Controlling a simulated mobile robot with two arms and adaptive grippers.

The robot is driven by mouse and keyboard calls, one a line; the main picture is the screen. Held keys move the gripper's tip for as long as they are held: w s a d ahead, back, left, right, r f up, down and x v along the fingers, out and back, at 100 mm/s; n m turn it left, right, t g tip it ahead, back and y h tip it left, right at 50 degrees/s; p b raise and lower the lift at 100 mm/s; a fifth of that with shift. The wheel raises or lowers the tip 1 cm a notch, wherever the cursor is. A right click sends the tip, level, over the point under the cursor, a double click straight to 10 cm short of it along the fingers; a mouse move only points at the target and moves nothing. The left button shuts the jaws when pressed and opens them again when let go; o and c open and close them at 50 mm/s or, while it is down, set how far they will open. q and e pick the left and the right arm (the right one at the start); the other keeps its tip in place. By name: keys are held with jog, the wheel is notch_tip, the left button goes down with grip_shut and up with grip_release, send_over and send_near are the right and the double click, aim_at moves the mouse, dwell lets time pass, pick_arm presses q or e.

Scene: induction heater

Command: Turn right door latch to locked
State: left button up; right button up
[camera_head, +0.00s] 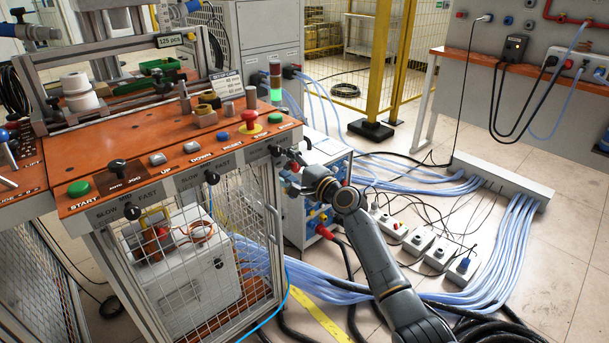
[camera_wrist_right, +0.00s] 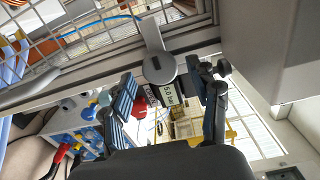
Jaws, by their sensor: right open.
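My right gripper (camera_head: 288,166) is at the right front corner of the control table, beside the top of the mesh door (camera_head: 225,235). In the right wrist view, the right gripper (camera_wrist_right: 168,88) is open, with one blue-padded finger on each side. A grey latch (camera_wrist_right: 159,68) with a round hub and a flat bar shows between the fingers, near the door frame. The bar points toward the top of that view. I cannot tell whether the fingers touch the latch. In the head view the latch is too small and covered to make out. My left gripper is not in view.
The orange control panel (camera_head: 130,192) with buttons, a red emergency stop (camera_head: 249,117) and dark knobs is above the door. A blue and white cabinet (camera_head: 325,160) stands close behind my right gripper. Blue hoses (camera_head: 505,255) and socket boxes (camera_head: 440,255) lie on the floor.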

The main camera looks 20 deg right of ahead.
jog(key=v, duration=0.9)
jog(key=shift+s, duration=0.15)
